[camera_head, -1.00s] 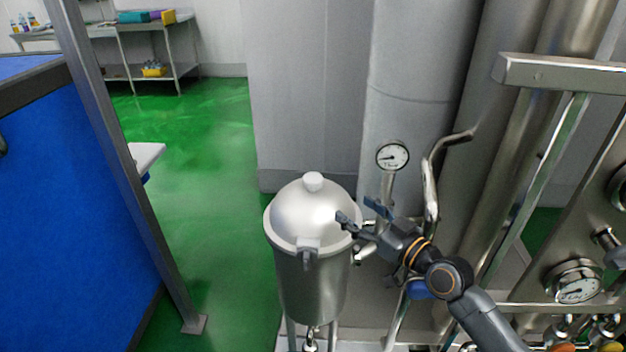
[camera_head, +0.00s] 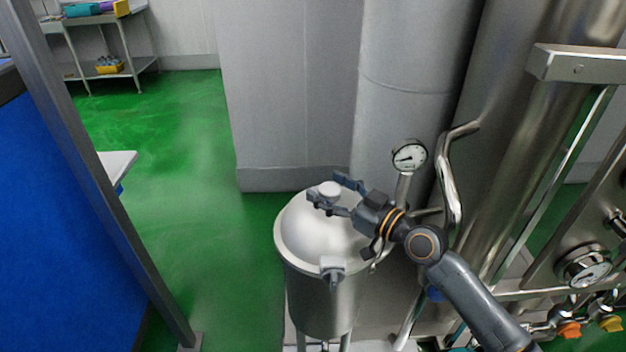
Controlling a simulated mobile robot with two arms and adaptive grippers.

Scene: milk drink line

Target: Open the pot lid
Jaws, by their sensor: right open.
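The steel pot (camera_head: 325,303) stands upright on legs near the middle of the head view. Its domed lid (camera_head: 305,238) is on the pot, with a clamp (camera_head: 333,270) at the front of the rim. A pale round knob (camera_head: 330,189) tops the lid. My right gripper (camera_head: 325,190) is open over the lid, its two fingers spread on either side of the knob as seen from above. I cannot tell whether the fingers touch the knob. My left gripper is not in view.
A pressure gauge (camera_head: 409,156) and a bent steel pipe (camera_head: 449,185) stand close to the right of the pot. A steel frame with another gauge (camera_head: 584,267) is at the right. Green floor (camera_head: 190,220) is clear on the left, before a blue panel (camera_head: 60,240).

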